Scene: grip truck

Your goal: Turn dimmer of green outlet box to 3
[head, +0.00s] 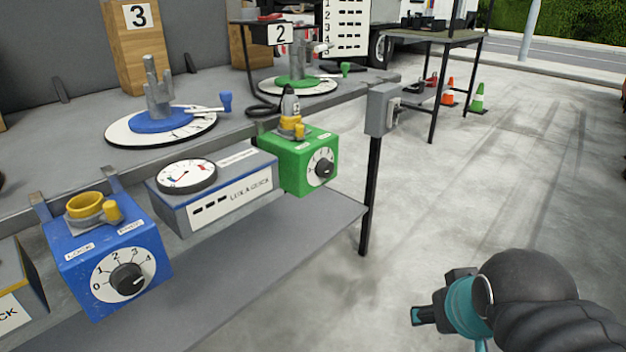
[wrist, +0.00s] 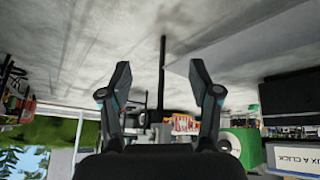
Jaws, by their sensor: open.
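The green outlet box (head: 294,174) hangs at the right end of the grey bench edge in the head view. Its dimmer is a black knob (head: 324,168) on a white numbered dial; the set number is too small to read. A yellow ring with a plug stands on its top. My gripper (head: 428,313) is at the lower right of the head view, well apart from the box. In the wrist view, which looks upside down, my gripper (wrist: 160,82) has its fingers spread with nothing held. The green box (wrist: 250,148) shows at the right there, beyond the fingers.
A blue outlet box (head: 72,271) with a similar dial hangs at left. A grey-blue meter box (head: 205,207) sits between them. The floor (head: 470,180) at right is clear.

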